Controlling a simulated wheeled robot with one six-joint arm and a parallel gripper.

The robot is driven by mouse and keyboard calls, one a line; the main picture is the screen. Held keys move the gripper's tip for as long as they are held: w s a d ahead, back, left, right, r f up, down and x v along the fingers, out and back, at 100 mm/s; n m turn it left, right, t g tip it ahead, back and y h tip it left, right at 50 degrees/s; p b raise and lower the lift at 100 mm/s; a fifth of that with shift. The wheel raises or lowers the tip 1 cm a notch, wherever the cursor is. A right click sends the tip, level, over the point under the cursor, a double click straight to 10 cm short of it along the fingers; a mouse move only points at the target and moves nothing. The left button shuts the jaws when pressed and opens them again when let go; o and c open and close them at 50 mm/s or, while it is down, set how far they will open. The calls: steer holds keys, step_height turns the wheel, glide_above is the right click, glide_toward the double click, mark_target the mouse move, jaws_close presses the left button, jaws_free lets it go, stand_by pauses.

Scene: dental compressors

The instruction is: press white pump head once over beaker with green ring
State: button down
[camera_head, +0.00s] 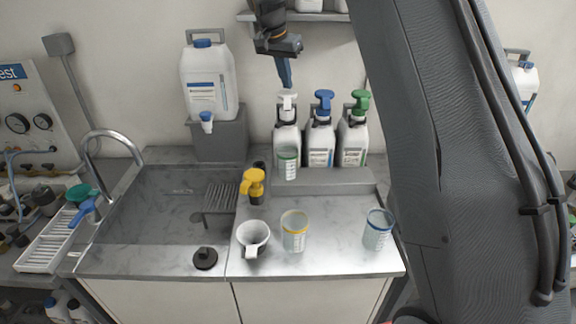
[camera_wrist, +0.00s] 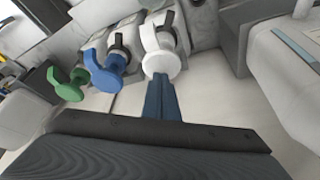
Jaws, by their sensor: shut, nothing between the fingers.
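The white pump head (camera_head: 287,98) sits on a white bottle (camera_head: 287,137) at the left of a row of three. The beaker with the green ring (camera_head: 288,164) stands in front of that bottle, under the white pump. My gripper (camera_head: 287,84) is shut, pointing down just above the white pump head. In the wrist view the closed blue fingertips (camera_wrist: 161,84) appear at the edge of the white pump head (camera_wrist: 161,62); I cannot tell whether they touch it. The beaker is not visible in the wrist view.
Blue (camera_head: 324,100) and green (camera_head: 360,100) pump heads stand close to the right. A white canister (camera_head: 210,82) stands at left.

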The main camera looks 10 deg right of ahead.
mark_target(286, 93)
steer(key=shift+f, duration=0.1)
steer(key=shift+s+f+b, duration=0.1)
steer(key=shift+f+b, duration=1.1)
steer(key=shift+f, duration=0.85)
steer(key=shift+r+p, duration=1)
steer(key=shift+r, duration=1.1)
step_height(286, 93, up, 6)
steer(key=p, duration=0.3)
